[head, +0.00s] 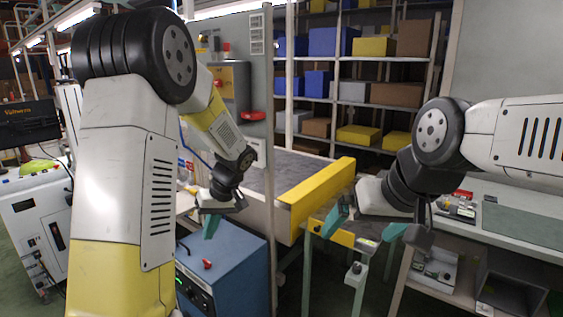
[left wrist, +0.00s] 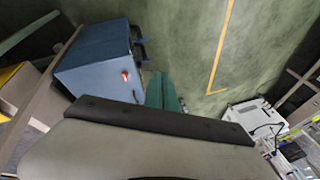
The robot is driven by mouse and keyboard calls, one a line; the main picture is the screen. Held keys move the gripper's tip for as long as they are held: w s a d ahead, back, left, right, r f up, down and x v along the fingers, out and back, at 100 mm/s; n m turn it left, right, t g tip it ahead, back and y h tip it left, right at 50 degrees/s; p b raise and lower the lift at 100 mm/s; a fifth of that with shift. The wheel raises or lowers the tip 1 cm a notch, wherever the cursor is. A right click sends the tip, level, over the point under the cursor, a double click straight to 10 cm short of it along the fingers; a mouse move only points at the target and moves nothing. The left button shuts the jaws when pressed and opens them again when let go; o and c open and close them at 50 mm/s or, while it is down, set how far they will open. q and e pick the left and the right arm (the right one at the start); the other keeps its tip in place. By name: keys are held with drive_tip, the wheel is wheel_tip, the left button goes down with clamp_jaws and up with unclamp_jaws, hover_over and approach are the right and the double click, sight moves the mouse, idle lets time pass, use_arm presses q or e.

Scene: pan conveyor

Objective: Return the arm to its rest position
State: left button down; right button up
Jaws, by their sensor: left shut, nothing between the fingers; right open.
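My left arm comes in from the left and bends over at the top of the head view. My left gripper (head: 211,226) points down above the blue cabinet, its teal fingers together with nothing between them. The closed teal fingers also show in the left wrist view (left wrist: 163,92), over the green floor beside the blue cabinet. My right gripper (head: 368,226) is open and empty, its teal fingers spread apart near the end of the yellow-edged conveyor. Whether it touches anything there I cannot tell.
The blue cabinet (head: 228,272) stands below my left gripper; it also shows in the left wrist view (left wrist: 97,62). The conveyor (head: 315,190) has a yellow end board. A grey post (head: 269,130) stands close by. A workbench (head: 520,191) is at right, shelves of bins (head: 350,92) behind.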

use_arm(q)
drive_tip(key=s+d+r+m+t+h, duration=0.2)
drive_tip(key=s+r+m+h, duration=0.1)
drive_tip(key=s+r, duration=0.4)
drive_tip(key=s+d+r+m+t+h, duration=0.3)
drive_tip(key=s+r, duration=0.5)
drive_tip(key=s, duration=0.6)
drive_tip(key=shift+s+d+r+m+t+h, duration=0.25)
drive_tip(key=shift+d+r+m+t+h, duration=0.05)
drive_tip(key=shift+d+m, duration=0.1)
use_arm(e)
drive_tip(key=shift+c, duration=0.4)
